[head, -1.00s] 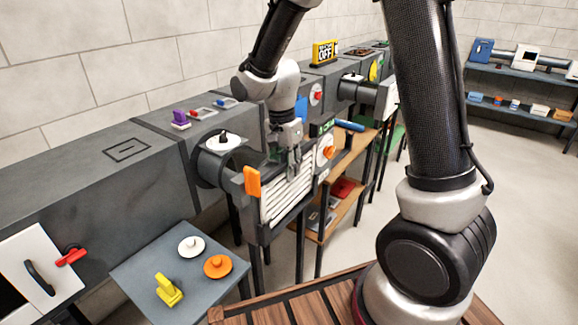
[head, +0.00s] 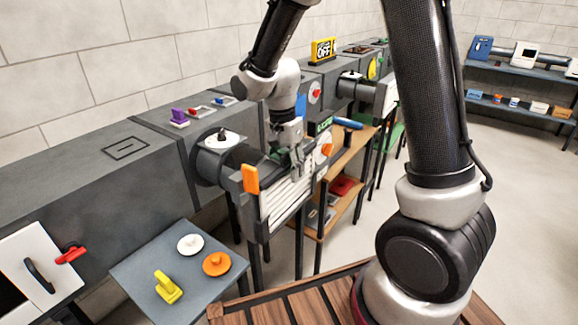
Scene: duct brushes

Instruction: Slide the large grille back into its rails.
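The large grille (head: 287,200) is a white slatted panel in a dark frame (head: 252,222) on the front of the duct, with an orange tab (head: 251,179) at its left and an orange knob (head: 327,149) at its upper right. My gripper (head: 296,170) points down at the top edge of the grille, near its middle. Its fingers overlap the upper slats in this view. I cannot tell whether they are closed on the grille's edge or only beside it. How far the grille sits in its rails is too small to tell.
A grey side table (head: 135,268) at the lower left holds a yellow brush-like piece (head: 168,287), a white disc (head: 190,244) and an orange disc (head: 217,264). A wooden shelf (head: 340,180) stands right of the grille. A white hatch (head: 42,265) is at far left.

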